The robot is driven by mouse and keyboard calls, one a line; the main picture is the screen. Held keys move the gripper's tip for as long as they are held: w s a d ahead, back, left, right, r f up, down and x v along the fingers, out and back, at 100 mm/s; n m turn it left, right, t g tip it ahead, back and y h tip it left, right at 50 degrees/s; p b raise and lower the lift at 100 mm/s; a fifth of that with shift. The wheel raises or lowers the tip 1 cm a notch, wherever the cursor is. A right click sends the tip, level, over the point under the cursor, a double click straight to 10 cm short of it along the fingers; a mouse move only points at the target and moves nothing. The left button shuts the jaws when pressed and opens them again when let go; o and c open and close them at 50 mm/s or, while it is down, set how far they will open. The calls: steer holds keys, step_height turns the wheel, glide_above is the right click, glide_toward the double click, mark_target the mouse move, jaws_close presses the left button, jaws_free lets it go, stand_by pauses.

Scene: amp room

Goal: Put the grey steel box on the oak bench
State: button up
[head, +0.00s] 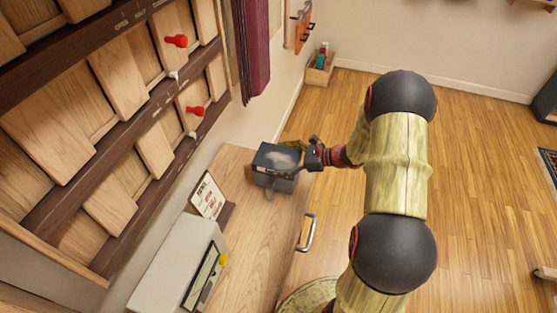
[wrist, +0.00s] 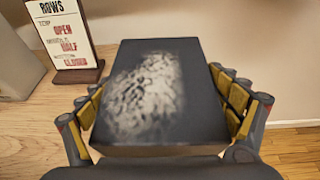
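The grey steel box (head: 277,160) is dark grey with a pale mottled patch on top. It is at the far end of the wooden bench (head: 262,235), which looks like the oak bench. I cannot tell whether its underside touches the bench top or is a little above it. My gripper (head: 290,166) reaches it from the right. In the wrist view the box (wrist: 155,90) fills the space between the yellow-padded fingers of my gripper (wrist: 160,108), which press against its two sides. The box's underside is hidden.
A small sign on a wooden stand (head: 210,198) stands on the bench, left of the box. A pale device with a screen (head: 180,270) is nearer. A metal handle (head: 307,233) sticks out from the bench front. A wall rack (head: 130,110) with wooden slats rises at left.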

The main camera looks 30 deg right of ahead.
steer(key=shift+o, duration=1.1)
steer(key=shift+r, duration=0.15)
steer(key=shift+s+d+r, duration=0.1)
steer(key=shift+d+r, duration=0.05)
steer(key=p+v, duration=0.3)
steer(key=v, duration=0.8)
steer(key=s+a+r+n+g+h, duration=0.1)
steer(key=s+a+r+n+g, duration=0.2)
steer(key=a+r+n, duration=0.4)
steer(key=s+a+r+n+g+h, duration=0.1)
steer(key=s+a+r+n+g, duration=0.3)
steer(key=a, duration=0.5)
steer(key=s+a+r+n+t+h, duration=0.1)
steer(key=s+a+r+n+h, duration=0.1)
steer(key=s+r+n, duration=0.4)
steer(key=s+a+r+n+t+h, duration=0.2)
steer(key=s+r+n+h, duration=0.3)
steer(key=s+n, duration=0.3)
steer(key=shift+s+a+r+n+h, duration=0.2)
steer(key=shift+a+r+n+h, duration=0.15)
steer(key=shift+n, duration=0.55)
